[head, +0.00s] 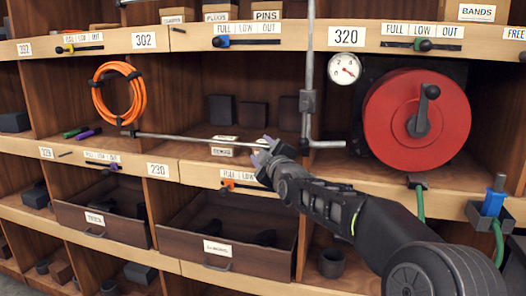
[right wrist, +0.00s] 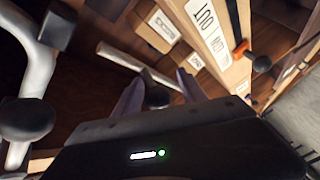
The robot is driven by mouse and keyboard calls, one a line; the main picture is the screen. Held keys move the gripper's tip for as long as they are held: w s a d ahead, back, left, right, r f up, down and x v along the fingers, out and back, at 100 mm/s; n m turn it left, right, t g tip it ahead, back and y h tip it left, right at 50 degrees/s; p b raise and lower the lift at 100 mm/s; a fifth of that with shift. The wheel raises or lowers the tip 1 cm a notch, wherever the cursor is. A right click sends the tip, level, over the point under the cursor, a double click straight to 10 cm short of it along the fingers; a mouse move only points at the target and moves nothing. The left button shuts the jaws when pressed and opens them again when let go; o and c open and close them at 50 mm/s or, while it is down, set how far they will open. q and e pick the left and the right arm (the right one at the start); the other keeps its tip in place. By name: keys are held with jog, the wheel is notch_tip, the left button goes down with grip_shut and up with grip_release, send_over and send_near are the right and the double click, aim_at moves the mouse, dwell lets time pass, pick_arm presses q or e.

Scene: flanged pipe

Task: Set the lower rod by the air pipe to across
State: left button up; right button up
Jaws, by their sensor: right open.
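The air pipe (head: 308,60) runs down the front of the shelves as a grey vertical pipe, with a dark collar and a bend to the right at its foot. The lower rod (head: 185,137) is thin and grey and lies nearly level left of the pipe, with a dark end at its left. My right gripper (head: 265,150) is open at the rod's right part and hides how it meets the pipe. In the right wrist view a pale rod (right wrist: 135,65) runs toward the gap between my purple fingers (right wrist: 160,92), near a dark round knob (right wrist: 157,97). Contact is unclear. My left gripper is out of view.
A red hose reel (head: 395,115) and a round gauge (head: 343,70) are right of the pipe. An orange cable coil (head: 96,98) hangs at the left. Dark blocks (head: 253,115) stand in the bay behind the rod. An open drawer (head: 180,243) juts out below.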

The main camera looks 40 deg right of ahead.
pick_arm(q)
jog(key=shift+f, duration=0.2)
pick_arm(e)
jog(key=v, duration=0.7)
jog(key=shift+s+a, duration=0.15)
jog(key=shift+s, duration=0.2)
jog(key=shift+r, duration=0.1)
